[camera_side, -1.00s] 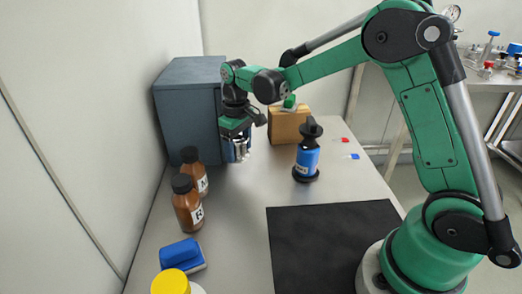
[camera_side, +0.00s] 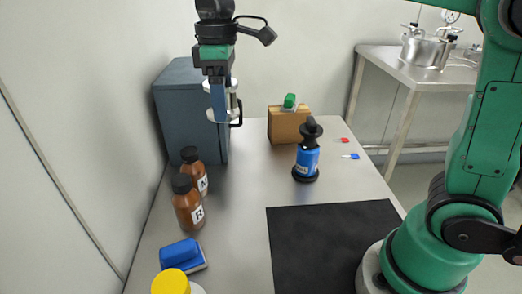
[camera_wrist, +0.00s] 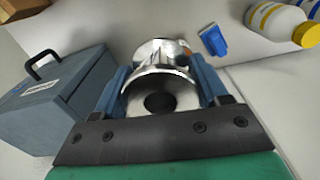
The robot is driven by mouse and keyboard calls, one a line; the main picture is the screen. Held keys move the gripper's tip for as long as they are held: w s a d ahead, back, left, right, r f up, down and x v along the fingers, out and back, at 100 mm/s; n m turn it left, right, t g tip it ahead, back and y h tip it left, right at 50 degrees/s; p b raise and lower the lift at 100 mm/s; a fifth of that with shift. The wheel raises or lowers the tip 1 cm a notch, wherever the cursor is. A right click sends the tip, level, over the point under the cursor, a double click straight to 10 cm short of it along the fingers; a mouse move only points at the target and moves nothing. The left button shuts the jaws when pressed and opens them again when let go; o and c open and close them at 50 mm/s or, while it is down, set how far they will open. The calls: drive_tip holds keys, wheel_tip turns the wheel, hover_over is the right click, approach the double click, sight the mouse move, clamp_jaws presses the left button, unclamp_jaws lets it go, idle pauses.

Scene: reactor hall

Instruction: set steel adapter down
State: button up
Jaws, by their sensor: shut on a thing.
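The steel adapter (camera_wrist: 158,50) is a shiny flanged metal piece with a dark round opening. In the wrist view it sits between the two blue fingers of my gripper (camera_wrist: 160,92). In the side view my gripper (camera_side: 220,100) points down, shut on the adapter (camera_side: 234,88), which is partly hidden behind a finger. The adapter is held up in the air, in front of the blue-grey box in the picture, clear of the bench.
The blue-grey box (camera_side: 180,115) stands at the back left. Brown bottles (camera_side: 187,205), a blue brush-like block (camera_side: 180,252) and a yellow-lidded container (camera_side: 172,282) line the left.

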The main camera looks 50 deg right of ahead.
drive_tip(key=s+a+n, duration=0.5)
drive_tip(key=s, duration=0.2)
drive_tip(key=n, duration=0.7)
hover_over(266, 281)
drive_tip(key=f, duration=0.1)
wheel_tip(266, 281, down, 20)
drive_tip(key=shift+f, duration=0.25)
drive_tip(key=shift+f, duration=0.3)
drive_tip(key=o, duration=1.4)
drive_tip(key=shift+o, duration=0.2)
drive_tip(key=shift+r, duration=0.1)
